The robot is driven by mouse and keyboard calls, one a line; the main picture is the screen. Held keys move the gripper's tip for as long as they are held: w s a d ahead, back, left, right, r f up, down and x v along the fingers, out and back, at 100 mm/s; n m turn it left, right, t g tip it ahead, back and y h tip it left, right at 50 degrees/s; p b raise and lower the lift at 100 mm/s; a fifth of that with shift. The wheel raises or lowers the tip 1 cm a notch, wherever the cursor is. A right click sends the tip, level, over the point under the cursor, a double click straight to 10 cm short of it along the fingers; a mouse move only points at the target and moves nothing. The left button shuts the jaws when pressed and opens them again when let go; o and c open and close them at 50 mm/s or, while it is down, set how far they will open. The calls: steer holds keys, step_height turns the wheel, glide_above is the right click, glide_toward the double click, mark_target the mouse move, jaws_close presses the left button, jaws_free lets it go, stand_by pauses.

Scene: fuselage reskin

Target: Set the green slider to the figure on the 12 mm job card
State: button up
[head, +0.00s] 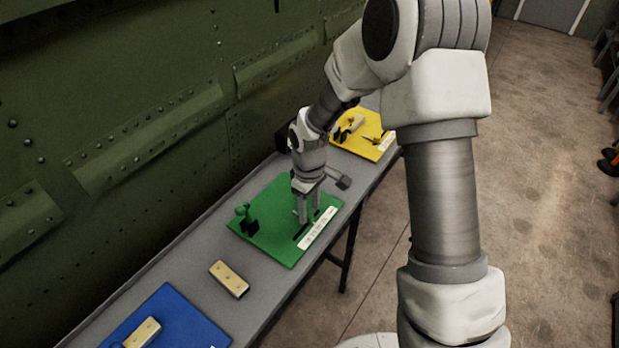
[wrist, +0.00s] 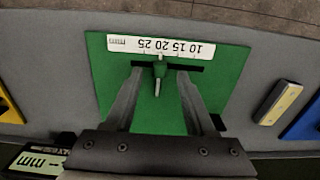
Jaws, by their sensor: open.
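The green board (head: 270,240) lies on the bench in the head view, and my gripper (head: 305,218) points down over it. In the wrist view my gripper (wrist: 161,80) is open, with one finger on each side of the green slider (wrist: 158,72). The fingers look apart from it. The slider stands in a dark slot beside the white scale strip (wrist: 160,47), which reads upside down with 10, 15, 20, 25 and mm. The slider is near the 20 mark. A pale card marked mm (wrist: 38,162) shows at the lower left, partly cut off; its figure is unclear.
A yellow board (head: 350,148) lies beyond the green one and a blue board (head: 190,318) nearer. A tan block (head: 229,279) sits on the grey bench between green and blue. A riveted green wall runs behind.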

mark_target(310, 216)
step_height(310, 216, up, 15)
steer(key=shift+r+p, duration=0.15)
steer(key=shift+p, duration=0.15)
stand_by(0.4)
steer(key=s+d+r+m+t, duration=0.3)
steer(key=s+d+r+m, duration=0.2)
steer(key=s+d+r, duration=0.35)
steer(key=s+d+r+m+t, duration=0.1)
steer(key=s+r+m, duration=0.1)
steer(key=s, duration=0.4)
steer(key=s+d+r+m+t, duration=0.1)
steer(key=s+r+m, duration=0.2)
steer(key=s, duration=0.3)
steer(key=shift+s+d+t, duration=0.2)
steer(key=shift+d+t, duration=0.1)
steer(key=shift+d, duration=0.1)
steer(key=shift+a, duration=0.15)
stand_by(0.5)
